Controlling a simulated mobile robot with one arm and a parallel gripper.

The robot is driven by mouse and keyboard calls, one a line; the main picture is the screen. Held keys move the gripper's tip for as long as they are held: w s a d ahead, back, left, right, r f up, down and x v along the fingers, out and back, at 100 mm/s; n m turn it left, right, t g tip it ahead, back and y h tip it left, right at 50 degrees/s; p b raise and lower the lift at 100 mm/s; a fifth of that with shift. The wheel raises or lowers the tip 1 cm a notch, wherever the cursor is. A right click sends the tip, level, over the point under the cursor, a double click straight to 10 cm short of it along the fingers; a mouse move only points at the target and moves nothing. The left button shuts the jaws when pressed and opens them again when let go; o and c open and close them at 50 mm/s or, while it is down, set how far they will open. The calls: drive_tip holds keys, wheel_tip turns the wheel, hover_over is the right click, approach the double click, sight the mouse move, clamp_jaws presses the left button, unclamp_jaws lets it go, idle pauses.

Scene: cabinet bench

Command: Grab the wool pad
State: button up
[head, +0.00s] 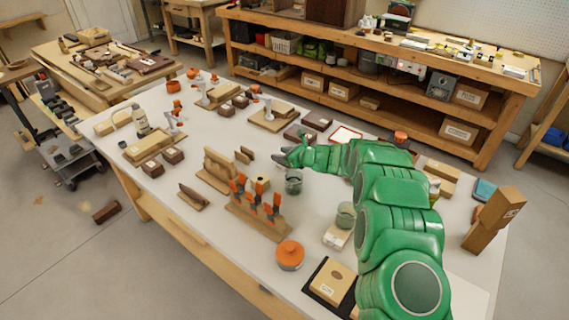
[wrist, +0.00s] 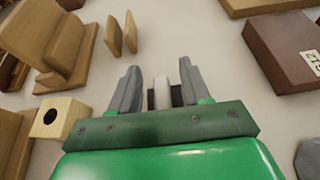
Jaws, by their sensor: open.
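My gripper (head: 281,156) reaches out over the middle of the white bench top. In the wrist view my gripper (wrist: 159,68) has its two grey fingers apart, with bench surface beyond the tips. A short pale rounded piece (wrist: 162,92) shows low between the fingers; I cannot tell whether it is a separate thing or part of my gripper. I cannot pick out the wool pad with certainty in either view. A teal flat item (head: 485,189) lies at the bench's right end; its material is too small to tell.
Two thin wooden pieces (wrist: 121,35), a wooden stand (wrist: 48,42) and a block with a dark hole (wrist: 60,118) stand left of the fingers. A dark brown labelled block (wrist: 282,48) is right. A grey-green jar (head: 293,184) and orange-handled clamps (head: 256,205) stand nearby.

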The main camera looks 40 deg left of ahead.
drive_tip(key=shift+x, duration=0.8)
clamp_jaws()
drive_tip(key=shift+r, duration=0.1)
